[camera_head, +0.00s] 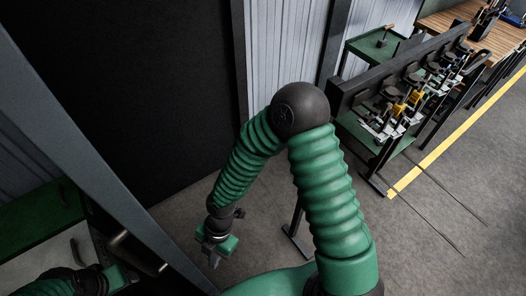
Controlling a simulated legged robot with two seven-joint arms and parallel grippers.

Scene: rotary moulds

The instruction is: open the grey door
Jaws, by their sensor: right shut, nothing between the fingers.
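A long grey slanted edge (105,175) crosses the left of the view from the top left to the bottom; it looks like the edge of the grey door, though I cannot tell for sure. A dark bar-like handle (120,241) with a pale end shows beside it at the lower left. My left gripper (122,279) is at the bottom left, just below this handle; its fingers are not clear, and I cannot tell whether it touches the handle. My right gripper (214,256) hangs over the floor right of the slanted edge, shut and empty, apart from the handle.
A large black panel or opening (135,90) fills the upper left. A dark rack (360,90) with several metal clamp-like tools stands at the right, with a green cart (372,46) behind it. A yellow floor line (440,150) runs past it.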

